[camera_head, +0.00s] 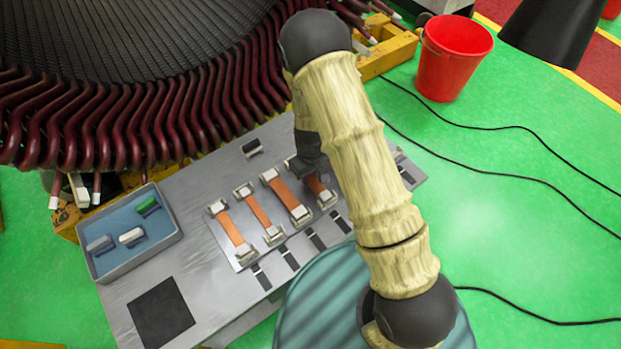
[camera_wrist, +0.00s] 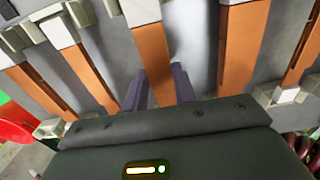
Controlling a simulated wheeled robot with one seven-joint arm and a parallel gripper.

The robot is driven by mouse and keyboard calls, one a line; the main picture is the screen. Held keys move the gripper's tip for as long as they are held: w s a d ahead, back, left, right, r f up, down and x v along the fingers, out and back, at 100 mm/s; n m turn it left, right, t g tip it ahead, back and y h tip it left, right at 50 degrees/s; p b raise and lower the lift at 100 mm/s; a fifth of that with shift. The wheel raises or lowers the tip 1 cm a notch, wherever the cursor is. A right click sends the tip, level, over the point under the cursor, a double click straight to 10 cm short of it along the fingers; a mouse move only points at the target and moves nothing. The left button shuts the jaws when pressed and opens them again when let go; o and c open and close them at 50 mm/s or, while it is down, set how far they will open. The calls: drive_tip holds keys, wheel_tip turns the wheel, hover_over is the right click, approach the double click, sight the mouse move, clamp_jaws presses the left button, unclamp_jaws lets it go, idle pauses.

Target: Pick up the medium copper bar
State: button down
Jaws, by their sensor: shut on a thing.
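Several flat orange copper bars lie side by side on the grey table, their ends in pale holder blocks. My gripper (camera_head: 308,166) reaches down over the rightmost bar visible in the head view (camera_head: 318,188). In the wrist view its two dark fingers (camera_wrist: 158,88) stand on either side of a copper bar (camera_wrist: 151,48) and are shut on it. The far end of this bar meets a white block (camera_wrist: 140,12). The near end is hidden behind my gripper body. I cannot tell whether the bar is lifted clear. Other bars (camera_wrist: 240,45) lie on both sides.
A grey tray (camera_head: 170,245) with a blue inside holds a green and two pale pieces at the left. The stator windings (camera_head: 170,115) rise close behind the table. A red bucket (camera_head: 452,75) and black cables are on the green floor at right.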

sight(310, 178)
drive_tip(key=shift+r, duration=0.15)
wheel_tip(310, 178, up, 10)
drive_tip(key=b, duration=0.2)
idle(0.4)
idle(0.6)
